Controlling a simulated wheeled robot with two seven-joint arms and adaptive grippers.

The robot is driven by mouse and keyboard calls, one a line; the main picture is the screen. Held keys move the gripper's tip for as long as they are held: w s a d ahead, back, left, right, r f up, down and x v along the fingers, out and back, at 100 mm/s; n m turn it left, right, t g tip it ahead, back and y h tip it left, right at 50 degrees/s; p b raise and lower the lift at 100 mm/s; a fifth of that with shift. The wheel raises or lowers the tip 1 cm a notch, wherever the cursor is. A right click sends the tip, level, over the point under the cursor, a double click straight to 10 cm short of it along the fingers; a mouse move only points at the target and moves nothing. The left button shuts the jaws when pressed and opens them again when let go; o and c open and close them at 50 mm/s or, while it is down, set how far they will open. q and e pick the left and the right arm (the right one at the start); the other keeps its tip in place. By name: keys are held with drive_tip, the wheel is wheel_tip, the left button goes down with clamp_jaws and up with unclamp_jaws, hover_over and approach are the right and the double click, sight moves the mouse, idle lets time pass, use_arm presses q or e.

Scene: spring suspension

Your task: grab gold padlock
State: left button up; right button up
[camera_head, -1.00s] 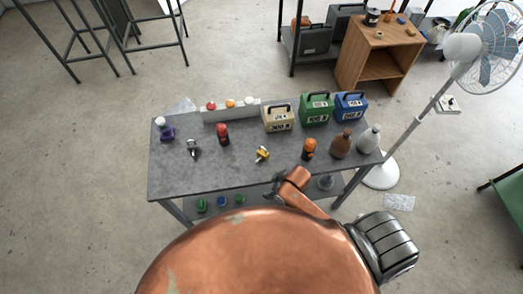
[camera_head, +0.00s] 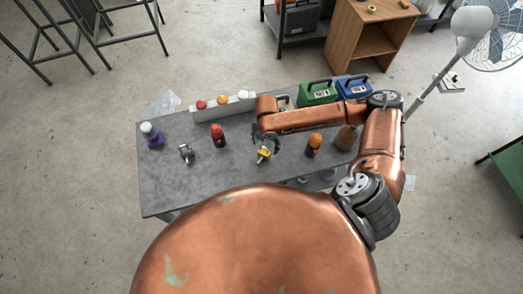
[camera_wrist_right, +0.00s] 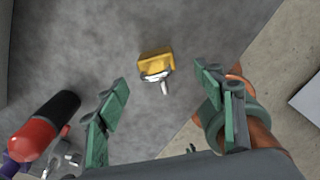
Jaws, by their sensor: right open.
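The gold padlock (camera_head: 264,154) lies on the grey table (camera_head: 200,185), near its middle front. In the right wrist view the padlock (camera_wrist_right: 156,65) shows its yellow body and silver shackle, ahead of and between the fingers. My right gripper (camera_head: 265,138) is just above and behind the padlock in the head view. In the right wrist view its green fingers (camera_wrist_right: 160,92) are spread wide with nothing between them. My left gripper is not in view.
An orange-topped bottle (camera_head: 314,143) stands to the right. Green (camera_head: 318,93) and blue (camera_head: 353,87) cases stand at the back. The front left tabletop is clear.

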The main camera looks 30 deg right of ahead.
sight(264, 151)
drive_tip(key=f, duration=0.2)
drive_tip(key=shift+w+a+f, duration=0.1)
drive_tip(key=shift+w+f, duration=0.1)
drive_tip(key=shift+f, duration=0.15)
wheel_tip(264, 151, down, 4)
drive_tip(key=shift+w+f+p, duration=0.1)
drive_tip(key=shift+f+p, duration=0.05)
drive_tip(key=shift+p, duration=0.5)
drive_tip(key=shift+f, duration=0.25)
drive_tip(key=c, duration=0.7)
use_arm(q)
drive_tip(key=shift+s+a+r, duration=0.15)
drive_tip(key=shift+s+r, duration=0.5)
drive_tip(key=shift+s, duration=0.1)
use_arm(e)
drive_tip(key=c, duration=0.8)
